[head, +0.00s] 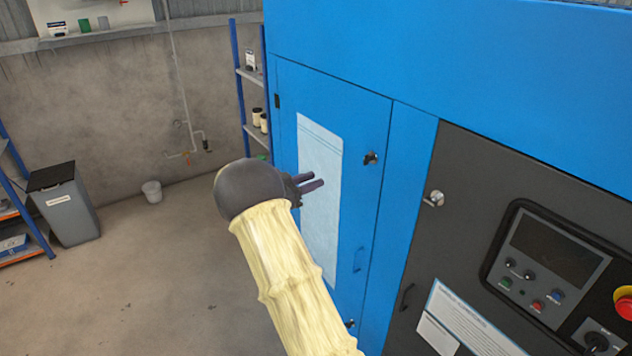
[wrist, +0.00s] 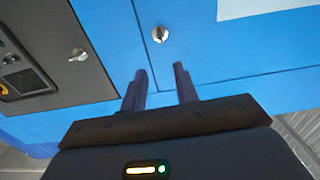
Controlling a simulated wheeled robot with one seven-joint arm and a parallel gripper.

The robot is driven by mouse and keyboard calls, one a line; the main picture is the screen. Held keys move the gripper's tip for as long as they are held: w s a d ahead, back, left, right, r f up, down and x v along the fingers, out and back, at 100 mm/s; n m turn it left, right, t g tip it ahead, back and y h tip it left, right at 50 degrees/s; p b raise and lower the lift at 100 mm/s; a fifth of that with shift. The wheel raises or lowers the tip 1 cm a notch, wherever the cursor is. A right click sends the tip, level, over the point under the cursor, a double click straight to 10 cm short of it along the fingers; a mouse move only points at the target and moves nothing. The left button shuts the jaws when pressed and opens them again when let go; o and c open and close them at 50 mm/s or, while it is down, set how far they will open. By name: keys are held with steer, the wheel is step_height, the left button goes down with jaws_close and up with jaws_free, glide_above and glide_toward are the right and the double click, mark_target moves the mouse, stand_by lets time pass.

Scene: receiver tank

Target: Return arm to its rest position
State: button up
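My gripper (head: 312,184) is at the end of my raised arm, which wears a cream sleeve, in front of the blue cabinet (head: 394,213) in the head view. In the wrist view my gripper (wrist: 160,85) has its two dark fingers apart with nothing between them. Past the fingertips is the blue cabinet front with a silver latch (wrist: 160,34). I cannot tell the exact gap between the fingers and the door.
A dark control panel (head: 548,252) with a red button (head: 624,304) is at the right. The concrete floor (head: 150,270) left of my arm is clear.

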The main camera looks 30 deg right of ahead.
stand_by(0.4)
steer(key=w+a+r+n+t+y, duration=0.2)
steer(key=w+a+n+t+y, duration=0.2)
steer(key=n+t+y, duration=0.3)
steer(key=s+a+f+n+t+y, duration=0.25)
steer(key=s+a+n+y, duration=0.35)
steer(key=a, duration=0.5)
steer(key=s+a+f+n+g+y, duration=0.1)
steer(key=s+a+f+g, duration=0.1)
steer(key=s, duration=0.6)
steer(key=s+a+f+n+g+y, duration=0.1)
steer(key=s+a+f+g+y, duration=0.1)
steer(key=s, duration=0.7)
steer(key=s+a+f+n+g+y, duration=0.1)
steer(key=s+a+f+g+y, duration=0.1)
steer(key=s, duration=0.7)
steer(key=shift+f+n+g, duration=0.4)
steer(key=shift+f+g, duration=0.3)
steer(key=shift+g, duration=0.55)
